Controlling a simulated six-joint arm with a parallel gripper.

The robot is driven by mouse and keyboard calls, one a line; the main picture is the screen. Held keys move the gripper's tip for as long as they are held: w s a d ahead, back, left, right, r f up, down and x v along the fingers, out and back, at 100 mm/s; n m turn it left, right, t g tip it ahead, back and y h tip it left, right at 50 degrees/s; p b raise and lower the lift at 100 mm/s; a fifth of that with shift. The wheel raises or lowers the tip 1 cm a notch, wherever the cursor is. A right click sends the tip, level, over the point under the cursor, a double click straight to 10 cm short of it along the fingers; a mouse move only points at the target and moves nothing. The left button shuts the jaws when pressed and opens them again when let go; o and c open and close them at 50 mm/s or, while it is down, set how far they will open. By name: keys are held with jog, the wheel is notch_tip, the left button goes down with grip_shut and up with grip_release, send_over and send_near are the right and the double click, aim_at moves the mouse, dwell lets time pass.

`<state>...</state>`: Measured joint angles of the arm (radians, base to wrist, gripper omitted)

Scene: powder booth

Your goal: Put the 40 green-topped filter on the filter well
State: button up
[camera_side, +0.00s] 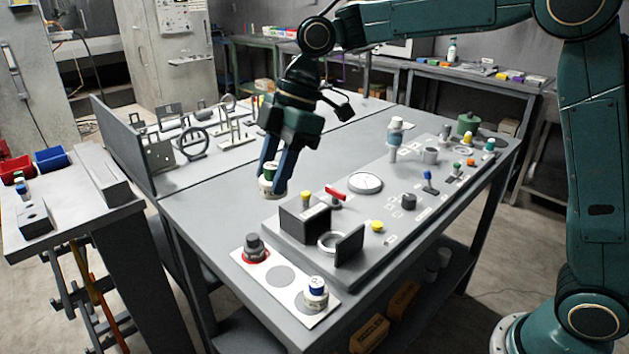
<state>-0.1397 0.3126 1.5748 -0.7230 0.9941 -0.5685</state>
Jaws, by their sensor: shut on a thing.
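My gripper (273,184) is shut on the green-topped filter (268,188), a pale cylinder with a green top. It holds the filter upright, apparently above the left part of the grey table; the fingers partly cover it, and I cannot read its number. A pale ring with an open middle (328,243), perhaps the filter well, is on the raised panel to the lower right of the filter, between a dark box and an upright dark plate. I cannot tell for sure that it is the well.
A white strip (260,289) at the front holds a dark knob-like piece (254,247) in a red ring, a bare grey circle, and a blue-topped filter (316,292). The dark box (304,222) and upright plate (349,245) stand close around the pale ring. A red lever (335,193) stands behind.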

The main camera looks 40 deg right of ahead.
dwell(0.3)
jog(key=s+d+f, duration=0.2)
jog(key=d+f, duration=0.9)
jog(key=d, duration=0.1)
jog(key=shift+d, duration=0.4)
jog(key=shift+f, duration=0.25)
jog(key=shift+f, duration=2.9)
jog(key=shift+f, duration=0.7)
dwell(0.3)
jog(key=o, duration=0.9)
jog(key=shift+f, duration=0.1)
